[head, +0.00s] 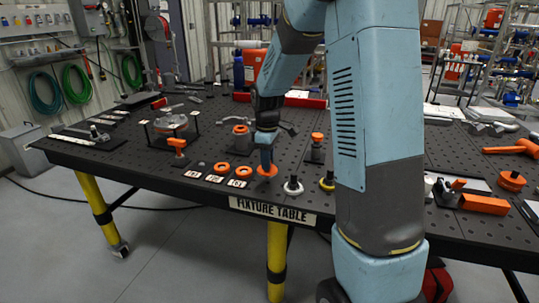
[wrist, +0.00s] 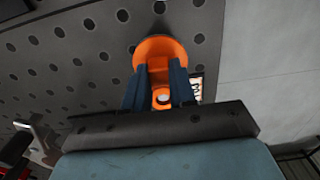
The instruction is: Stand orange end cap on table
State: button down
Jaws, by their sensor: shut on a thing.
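The orange end cap (head: 267,172) is at the front edge of the black fixture table (head: 130,160), above the sign. My gripper (head: 266,158) points down at it with blue fingers shut on it. In the wrist view, the cap's round orange flange (wrist: 160,46) shows beyond the gripper fingers (wrist: 160,80). A smaller orange part with a pale centre shows between them. The flange is at or very near the perforated table top (wrist: 75,60); I cannot tell if it touches. The fingers hide part of the cap.
Two orange rings (head: 221,168) (head: 243,171) lie left of the cap behind small labels (head: 214,179). An orange-topped clamp (head: 178,147) stands further left. The front-left table is clear.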

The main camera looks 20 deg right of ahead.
jog(key=shift+f, duration=0.4)
dwell(1.3)
jog(key=shift+f, duration=1.4)
dwell(0.4)
jog(key=c, duration=0.6)
grip_release()
jog(key=shift+r, duration=0.15)
jog(key=shift+r, duration=3.35)
jog(key=shift+r, duration=0.1)
